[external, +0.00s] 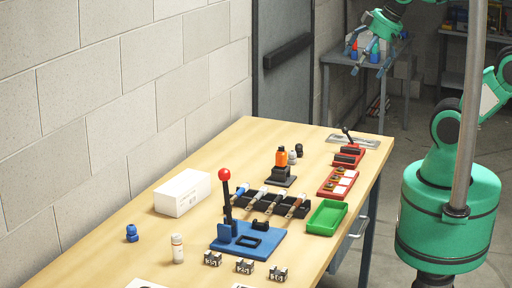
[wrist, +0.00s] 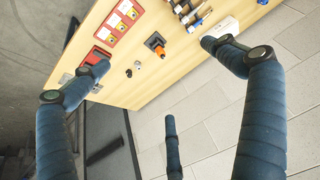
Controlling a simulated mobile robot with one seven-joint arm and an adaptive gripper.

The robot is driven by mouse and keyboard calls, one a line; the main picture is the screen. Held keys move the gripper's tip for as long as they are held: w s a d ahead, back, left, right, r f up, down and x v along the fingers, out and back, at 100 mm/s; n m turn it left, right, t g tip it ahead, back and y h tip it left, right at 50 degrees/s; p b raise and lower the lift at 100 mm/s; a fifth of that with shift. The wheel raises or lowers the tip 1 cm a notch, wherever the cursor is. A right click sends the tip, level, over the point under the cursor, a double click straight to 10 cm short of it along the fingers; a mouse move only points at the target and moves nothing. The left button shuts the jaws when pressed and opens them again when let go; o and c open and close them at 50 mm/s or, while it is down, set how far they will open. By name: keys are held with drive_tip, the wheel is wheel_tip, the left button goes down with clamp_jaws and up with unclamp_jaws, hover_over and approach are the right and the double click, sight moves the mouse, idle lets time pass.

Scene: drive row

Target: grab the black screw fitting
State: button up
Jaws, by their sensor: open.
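A small black fitting (external: 299,149), likely the black screw fitting, stands near the far end of the wooden table, beside a small grey-white fitting (external: 292,157). In the wrist view the black fitting (wrist: 129,73) shows small, just left of the whitish one (wrist: 138,64). My gripper (external: 370,62) is high beyond the far right end of the table, well apart from the fitting. In the wrist view my gripper (wrist: 155,72) has its blue-grey fingers spread wide, with nothing between them. The thread on the fitting is too small to make out.
An orange-topped part on a black base (external: 281,165) stands close in front of the fittings. A red box with a lever (external: 348,155), a metal tray (external: 362,141) and a red tray (external: 338,182) lie to the right. A block wall (external: 130,110) borders the table's left.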

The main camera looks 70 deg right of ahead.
drive_tip(key=shift+s+a+f, duration=0.1)
drive_tip(key=shift+s, duration=0.15)
drive_tip(key=c, duration=1.3)
drive_tip(key=shift+c, duration=0.2)
drive_tip(key=shift+w, duration=0.1)
